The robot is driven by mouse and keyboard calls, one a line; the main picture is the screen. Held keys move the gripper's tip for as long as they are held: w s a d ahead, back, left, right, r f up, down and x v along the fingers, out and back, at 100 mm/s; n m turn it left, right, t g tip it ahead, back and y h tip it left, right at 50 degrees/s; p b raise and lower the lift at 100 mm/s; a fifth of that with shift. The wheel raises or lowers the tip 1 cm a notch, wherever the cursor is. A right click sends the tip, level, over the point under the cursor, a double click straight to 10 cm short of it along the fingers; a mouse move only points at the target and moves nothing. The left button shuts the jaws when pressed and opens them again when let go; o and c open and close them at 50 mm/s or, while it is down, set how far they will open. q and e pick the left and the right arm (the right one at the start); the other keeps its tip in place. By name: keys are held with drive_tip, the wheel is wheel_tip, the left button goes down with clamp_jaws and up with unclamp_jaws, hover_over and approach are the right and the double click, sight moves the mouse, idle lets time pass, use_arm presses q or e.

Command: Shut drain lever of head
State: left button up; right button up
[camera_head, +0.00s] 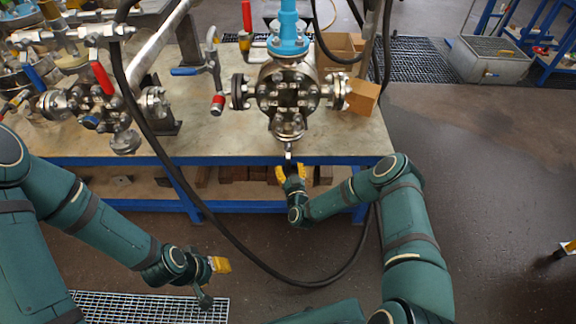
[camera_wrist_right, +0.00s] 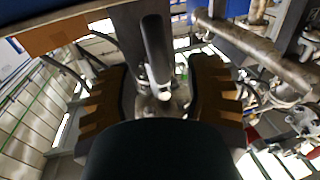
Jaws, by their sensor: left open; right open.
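The flanged metal vessel head (camera_head: 288,92) stands at the middle of the bench, under a blue fitting. A small drain part (camera_head: 288,150) hangs below its bottom flange at the bench's front edge. My right gripper (camera_head: 291,172), with yellow fingers, is open just below this part. In the right wrist view, a dark bar (camera_wrist_right: 157,48), which looks like the drain lever, lies between the spread fingers (camera_wrist_right: 158,95), apart from both. A metal fitting shows behind its end. My left gripper (camera_head: 221,265) is low at the left, over the floor, away from the vessel; its fingers are small in view.
The bench (camera_head: 200,143) has a blue front rail above a lower shelf. A black hose (camera_head: 190,195) loops down in front of it. Other flanged valves (camera_head: 95,103) with red and blue handles stand at the left. A cardboard box (camera_head: 362,97) is right of the vessel.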

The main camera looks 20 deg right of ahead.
use_arm(q)
drive_tip(key=shift+w+f, duration=0.1)
drive_tip(key=shift+f, duration=0.25)
use_arm(e)
drive_tip(key=shift+w+d, duration=0.15)
drive_tip(key=shift+w, duration=1.3)
clamp_jaws()
use_arm(q)
drive_tip(key=shift+r, duration=0.1)
